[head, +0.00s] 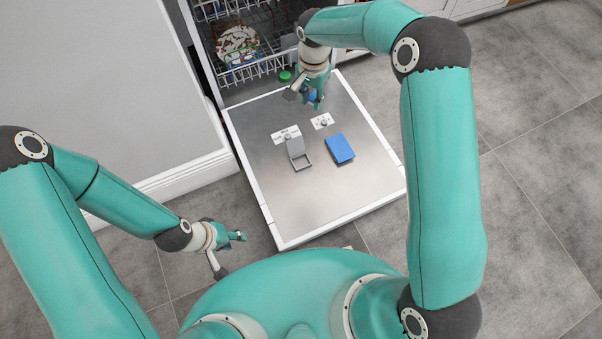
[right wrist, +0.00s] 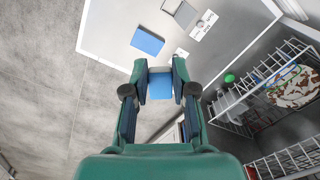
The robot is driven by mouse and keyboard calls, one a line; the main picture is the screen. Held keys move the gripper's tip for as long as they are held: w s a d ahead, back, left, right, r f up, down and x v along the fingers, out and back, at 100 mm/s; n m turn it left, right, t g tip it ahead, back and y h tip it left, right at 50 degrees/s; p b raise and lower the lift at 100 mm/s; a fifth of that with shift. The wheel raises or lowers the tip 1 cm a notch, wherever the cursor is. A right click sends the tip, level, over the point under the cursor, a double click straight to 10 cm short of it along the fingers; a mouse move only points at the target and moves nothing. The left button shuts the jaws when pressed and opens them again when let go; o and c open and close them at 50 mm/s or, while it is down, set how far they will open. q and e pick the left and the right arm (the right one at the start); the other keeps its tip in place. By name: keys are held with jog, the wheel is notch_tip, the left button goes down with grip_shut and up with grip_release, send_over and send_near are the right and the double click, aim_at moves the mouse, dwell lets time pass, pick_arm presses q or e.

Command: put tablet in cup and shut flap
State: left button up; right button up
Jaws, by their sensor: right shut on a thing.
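My right gripper (head: 304,97) is shut on a small blue block, seemingly the tablet (right wrist: 160,86), held between its fingertips in the right wrist view. It is over the upper part of the open dishwasher door (head: 290,205). A grey open-framed piece, seemingly the cup or its flap (head: 299,152), is on the door, below and left of that gripper; it also shows in the right wrist view (right wrist: 182,13). A blue rectangular piece (head: 340,149) is to its right; I cannot tell whether it is another lid. My left gripper (head: 233,254) is open and empty, left of the door's lower edge.
Small white fittings (head: 322,121) sit on the door above the grey and blue pieces. A wire rack (head: 250,68) with a patterned dish (head: 237,44) stands inside the dishwasher, and a green round item (head: 285,76) is near the door's hinge. The lower door is clear.

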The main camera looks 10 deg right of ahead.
jog(key=w+a+f+m+b, duration=0.25)
jog(key=f+b, duration=0.35)
jog(key=f, duration=0.4)
jog(key=w+a+f+m+b, duration=0.15)
jog(key=f+m+b, duration=0.25)
jog(key=f+b, duration=0.5)
jog(key=b, duration=0.4)
send_near(296, 146)
jog(key=s+f, duration=0.1)
jog(key=f, duration=0.2)
jog(key=s+f, duration=0.2)
jog(key=f, duration=0.2)
jog(key=s+f, duration=0.2)
jog(key=f, duration=0.2)
jog(key=shift+a+f, duration=0.1)
jog(key=shift+a, duration=0.1)
jog(key=shift+f+b, duration=0.6)
jog(key=shift+f, duration=0.05)
jog(key=o, duration=0.6)
jog(key=shift+c, duration=0.2)
jog(key=shift+o, duration=0.4)
jog(key=shift+s, duration=0.1)
